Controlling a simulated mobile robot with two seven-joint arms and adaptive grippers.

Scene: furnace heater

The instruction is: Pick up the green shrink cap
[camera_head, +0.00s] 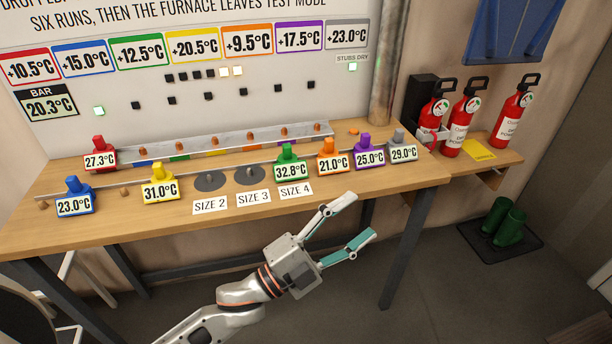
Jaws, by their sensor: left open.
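The green shrink cap (288,163) stands upright on the wooden table (226,228), with a 32.8°C label on its front. It is right of the SIZE 3 disc and behind the SIZE 4 card (296,191). My left gripper (361,218) is open and empty, in front of the table's front edge, to the right of and nearer than the green cap. Its teal-padded fingers point up and to the right, apart from the cap. My right gripper is not in view.
Left of the green cap stand yellow (159,183), blue (74,197) and red (99,153) caps. To its right stand orange (330,158), purple (367,152) and grey (401,147) caps, close together. A metal rail (216,141) runs behind. Fire extinguishers (462,120) stand at right.

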